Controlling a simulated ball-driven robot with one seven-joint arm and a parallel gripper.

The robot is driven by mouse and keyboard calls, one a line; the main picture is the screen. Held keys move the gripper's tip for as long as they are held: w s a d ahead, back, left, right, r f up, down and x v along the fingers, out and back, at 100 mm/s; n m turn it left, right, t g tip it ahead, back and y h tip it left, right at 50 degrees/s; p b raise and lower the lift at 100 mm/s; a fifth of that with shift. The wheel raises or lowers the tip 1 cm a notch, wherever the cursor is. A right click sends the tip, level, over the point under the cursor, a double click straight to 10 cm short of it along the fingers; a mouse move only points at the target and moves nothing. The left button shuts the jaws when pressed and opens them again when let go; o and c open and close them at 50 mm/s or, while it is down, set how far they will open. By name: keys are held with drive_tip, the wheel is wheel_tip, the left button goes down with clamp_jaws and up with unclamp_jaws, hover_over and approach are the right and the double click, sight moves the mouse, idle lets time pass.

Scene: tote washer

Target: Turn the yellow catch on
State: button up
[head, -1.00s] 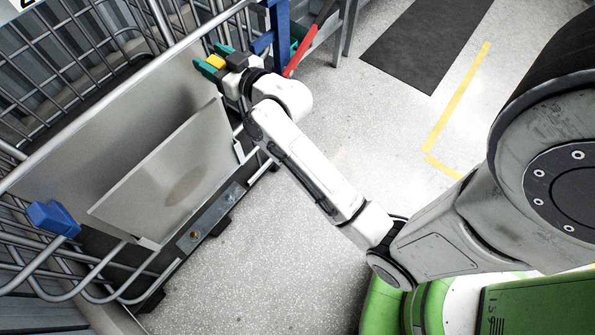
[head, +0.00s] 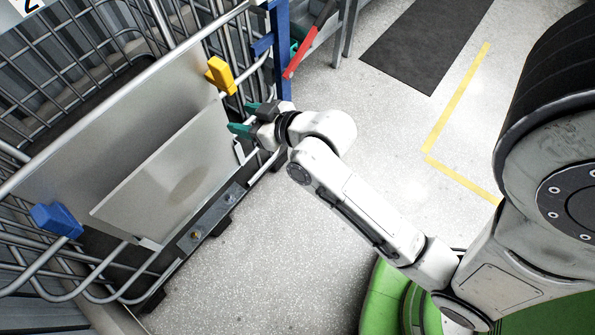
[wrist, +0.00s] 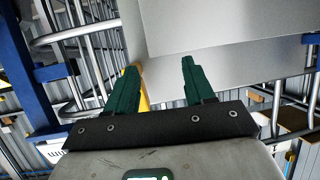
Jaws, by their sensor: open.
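The yellow catch (head: 221,75) sits on the right upper part of the rack in the head view, at the edge of the grey panel (head: 130,105). My gripper (head: 242,117), with green fingers, is open and empty. It is below and to the right of the catch in the head view, apart from it. In the wrist view the two green fingers (wrist: 155,82) stand wide apart. Part of the yellow catch (wrist: 144,95) shows beside the left finger, partly hidden by it.
A blue catch (head: 56,219) is on the left of the rack. A tilted panel (head: 165,175) leans out in front. A blue post (head: 281,50) and a red handle (head: 302,53) stand right of the yellow catch. Speckled floor (head: 290,250) below is clear.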

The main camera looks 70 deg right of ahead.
drive_tip(key=s+a+f+g+p, duration=0.2)
drive_tip(key=s+a+f+g, duration=0.1)
drive_tip(key=s+g, duration=0.2)
drive_tip(key=s+a+f+n+g+y+p, duration=0.1)
drive_tip(key=s+a+f+g, duration=0.3)
drive_tip(key=s, duration=0.5)
drive_tip(key=shift+s+f+g+y+p, duration=0.15)
drive_tip(key=shift+s+g+y+p, duration=0.25)
drive_tip(key=shift+g, duration=0.7)
drive_tip(key=shift+w+a, duration=0.1)
drive_tip(key=shift+w, duration=0.05)
